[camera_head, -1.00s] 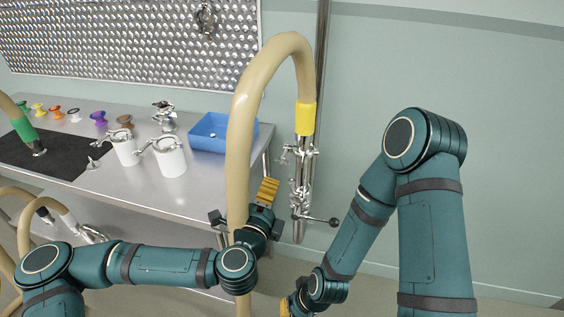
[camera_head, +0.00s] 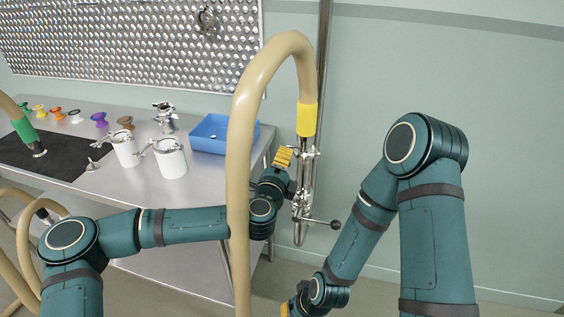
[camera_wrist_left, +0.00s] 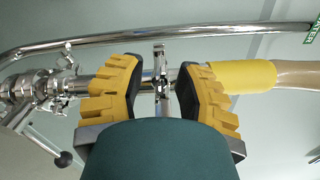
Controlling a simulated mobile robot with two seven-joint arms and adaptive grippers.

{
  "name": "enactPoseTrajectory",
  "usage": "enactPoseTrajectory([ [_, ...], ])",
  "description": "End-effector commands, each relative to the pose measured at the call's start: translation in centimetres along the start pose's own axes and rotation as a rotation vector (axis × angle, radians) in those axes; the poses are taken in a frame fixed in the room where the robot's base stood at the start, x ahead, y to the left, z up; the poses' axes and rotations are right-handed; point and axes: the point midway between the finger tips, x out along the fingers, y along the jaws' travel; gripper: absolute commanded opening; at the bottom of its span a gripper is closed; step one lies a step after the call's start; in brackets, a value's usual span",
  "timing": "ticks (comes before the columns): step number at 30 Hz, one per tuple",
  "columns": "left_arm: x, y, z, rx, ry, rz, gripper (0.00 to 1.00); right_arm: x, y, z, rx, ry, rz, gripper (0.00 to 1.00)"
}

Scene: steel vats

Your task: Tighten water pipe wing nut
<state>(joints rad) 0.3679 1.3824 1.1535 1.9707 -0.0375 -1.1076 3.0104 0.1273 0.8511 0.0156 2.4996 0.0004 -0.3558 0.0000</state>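The steel water pipe fitting (camera_head: 304,190) stands against the wall, below the yellow sleeve (camera_head: 307,119) of the beige hose. In the left wrist view, a small steel clamp with its wing nut (camera_wrist_left: 160,66) lies between the yellow-padded fingers of my left gripper (camera_wrist_left: 160,84). The fingers are apart, one on each side of it, with no clear grip. In the head view my left gripper (camera_head: 284,158) is just left of the pipe, and its fingers partly hide each other. My right gripper (camera_head: 287,308) is mostly cut off at the bottom edge.
The beige hose (camera_head: 240,150) hangs in front of my left arm. A steel table (camera_head: 205,200) carries a blue bin (camera_head: 222,133), white cups (camera_head: 170,160) and coloured parts. A black-knobbed lever (camera_head: 334,224) sticks out below the fitting. The wall to the right is bare.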

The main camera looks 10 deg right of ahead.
Motion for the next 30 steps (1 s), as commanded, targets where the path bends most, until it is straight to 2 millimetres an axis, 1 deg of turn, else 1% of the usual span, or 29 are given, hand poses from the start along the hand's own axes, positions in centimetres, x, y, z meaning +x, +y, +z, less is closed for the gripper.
enactPoseTrajectory([
  [3, -0.02, 0.00, 0.01, 0.000, 0.000, 0.000, 0.33, 0.00, 0.00, 0.00, 0.000, 0.000, 0.000, 0.00],
  [6, -0.02, 0.00, 0.01, 0.000, 0.000, 0.000, 0.00, 0.00, -0.01, 0.00, 0.000, 0.000, 0.000, 0.00],
  [20, -0.02, -0.01, 0.04, 0.018, -0.001, -0.001, 0.00, 0.07, 0.03, 0.01, 0.000, 0.000, 0.000, 0.00],
  [26, -0.01, -0.04, 0.07, 0.101, -0.002, -0.002, 0.00, 0.34, 0.13, -0.01, 0.000, 0.001, 0.000, 0.00],
  [30, -0.01, -0.08, 0.08, 0.201, -0.003, -0.002, 0.00, 0.64, 0.24, -0.05, 0.000, 0.003, 0.000, 0.00],
])
